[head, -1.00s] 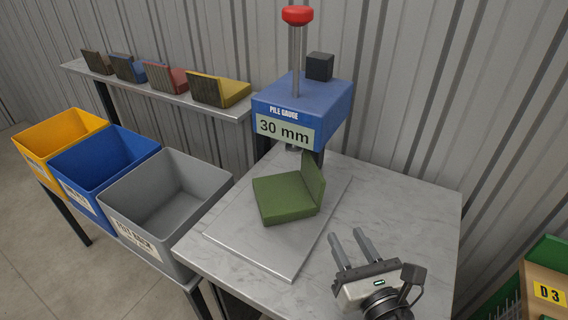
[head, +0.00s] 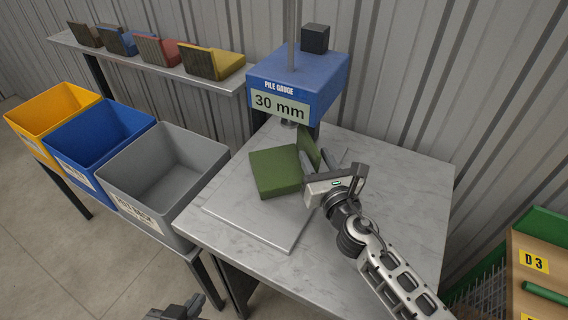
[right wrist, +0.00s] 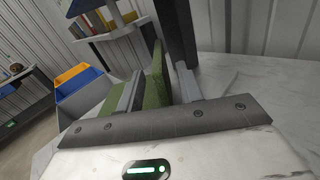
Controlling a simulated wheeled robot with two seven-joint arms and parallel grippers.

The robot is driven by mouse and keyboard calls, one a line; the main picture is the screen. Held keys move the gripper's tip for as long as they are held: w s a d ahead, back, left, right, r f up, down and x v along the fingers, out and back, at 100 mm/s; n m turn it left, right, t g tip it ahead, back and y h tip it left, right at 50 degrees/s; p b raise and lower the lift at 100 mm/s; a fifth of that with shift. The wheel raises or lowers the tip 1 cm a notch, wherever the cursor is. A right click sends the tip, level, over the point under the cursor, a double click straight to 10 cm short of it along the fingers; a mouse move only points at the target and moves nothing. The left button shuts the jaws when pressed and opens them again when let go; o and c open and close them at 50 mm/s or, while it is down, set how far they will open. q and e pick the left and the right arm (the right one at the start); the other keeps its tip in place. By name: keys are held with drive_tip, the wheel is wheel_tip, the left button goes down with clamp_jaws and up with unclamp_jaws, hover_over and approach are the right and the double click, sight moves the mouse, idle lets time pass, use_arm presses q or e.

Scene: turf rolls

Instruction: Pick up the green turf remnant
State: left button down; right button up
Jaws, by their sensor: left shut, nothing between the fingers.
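The green turf remnant (head: 276,173) sits on the metal plate (head: 250,222) under the pile gauge, with a flat part and an upright flap at its right edge. My right gripper (head: 324,160) is open at the flap. In the right wrist view the flap of the green turf remnant (right wrist: 156,78) stands between the two fingers of my right gripper (right wrist: 157,88), with a gap on the right side; contact on the left cannot be told. My left gripper (head: 180,308) is shut and empty at the bottom edge, away from the turf, and partly cut off.
The blue pile gauge (head: 297,78) reading 30 mm stands just behind the turf. Yellow (head: 52,118), blue (head: 95,150) and grey (head: 165,175) bins stand left of the table. A shelf (head: 150,62) holds several coloured samples. The table's right side is clear.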

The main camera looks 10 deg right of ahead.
drive_tip(key=shift+w+a, duration=0.25)
drive_tip(key=shift+w, duration=1)
clamp_jaws()
